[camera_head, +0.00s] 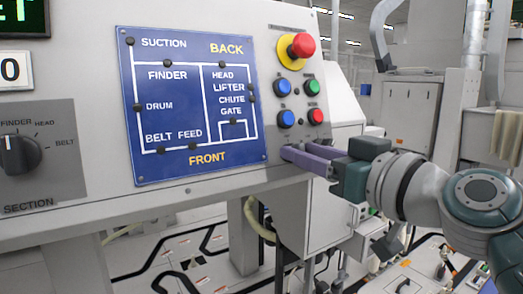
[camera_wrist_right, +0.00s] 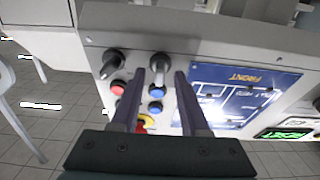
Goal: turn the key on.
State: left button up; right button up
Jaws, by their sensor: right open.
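Two dark rotary switches sit at the panel's edge in the right wrist view, which shows the panel upside down. One dark switch (camera_wrist_right: 160,62) lies between my right fingertips in the picture; the other dark switch (camera_wrist_right: 112,62) lies to the left of them. I cannot tell which of them is the key, or whether the fingers touch anything. In the head view my right gripper (camera_head: 291,154) is at the panel's lower right corner, below the buttons, and covers this spot. It is open, with two purple fingers apart, also seen in the wrist view (camera_wrist_right: 160,72). My left gripper does not show.
Blue buttons (camera_head: 285,118), a red button (camera_head: 316,116) and a red emergency knob (camera_head: 303,45) on yellow sit close above the gripper. A blue diagram plate (camera_head: 190,170) is to the left. A SECTION selector knob (camera_head: 19,155) is at the far left.

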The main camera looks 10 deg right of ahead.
jog(key=shift+w, duration=0.2)
grip_shut()
dwell(0.3)
